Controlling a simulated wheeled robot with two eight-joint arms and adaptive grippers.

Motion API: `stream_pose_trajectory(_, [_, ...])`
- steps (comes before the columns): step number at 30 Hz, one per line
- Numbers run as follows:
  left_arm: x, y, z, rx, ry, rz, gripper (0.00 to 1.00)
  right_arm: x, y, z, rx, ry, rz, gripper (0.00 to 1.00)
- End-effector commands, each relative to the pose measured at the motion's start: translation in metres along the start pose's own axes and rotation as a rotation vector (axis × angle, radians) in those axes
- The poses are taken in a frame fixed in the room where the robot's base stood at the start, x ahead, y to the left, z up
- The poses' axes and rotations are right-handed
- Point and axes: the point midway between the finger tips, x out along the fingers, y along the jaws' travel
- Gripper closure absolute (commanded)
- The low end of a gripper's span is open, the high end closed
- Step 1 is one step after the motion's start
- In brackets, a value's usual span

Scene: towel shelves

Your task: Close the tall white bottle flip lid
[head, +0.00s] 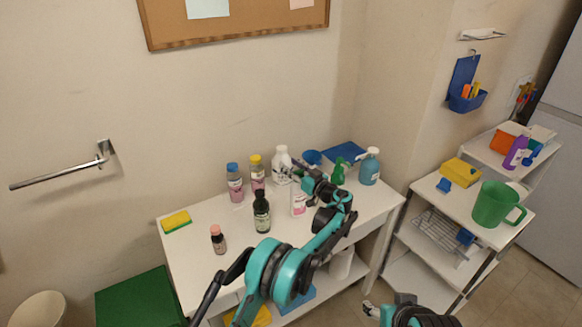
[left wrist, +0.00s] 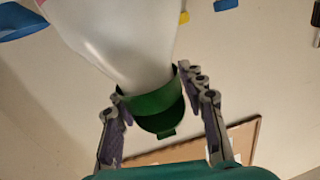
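The tall white bottle with pink on its label (head: 299,207) stands upright on the white shelf top, its upper end hidden behind my left gripper in the head view. In the left wrist view its white body (left wrist: 125,45) ends in a green collar (left wrist: 148,102), with a green flip lid (left wrist: 162,122) tipped away from it, apparently open. My left gripper (head: 293,170) has its fingers apart on either side of the collar and lid; contact is unclear. My right gripper (head: 370,309) is at the bottom edge of the head view, its opening too small to judge.
A white jug (head: 282,163), a dark bottle (head: 261,214), a green bottle (head: 338,172) and a blue pump bottle (head: 369,168) stand around. A yellow sponge (head: 176,221) lies left.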

Motion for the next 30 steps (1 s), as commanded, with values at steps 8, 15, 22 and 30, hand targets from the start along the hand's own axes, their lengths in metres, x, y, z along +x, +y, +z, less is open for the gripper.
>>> stream_pose_trajectory(8, [0.000, 0.000, 0.000, 0.000, 0.000, 0.000, 1.00, 0.000, 0.000, 0.000, 0.000, 0.000, 0.000, 0.44])
stream_pose_trajectory(15, [0.000, 0.000, 0.002, -0.001, 0.013, -0.002, 1.00, 0.002, 0.000, 0.002, 0.000, 0.000, 0.000, 0.44])
stream_pose_trajectory(22, [-0.003, 0.000, -0.001, -0.016, 0.120, -0.010, 1.00, 0.013, 0.000, 0.009, 0.000, 0.000, 0.000, 0.44])
stream_pose_trajectory(30, [-0.003, 0.000, -0.002, -0.018, 0.121, -0.009, 0.69, 0.012, 0.000, 0.008, 0.000, 0.000, 0.000, 0.44])
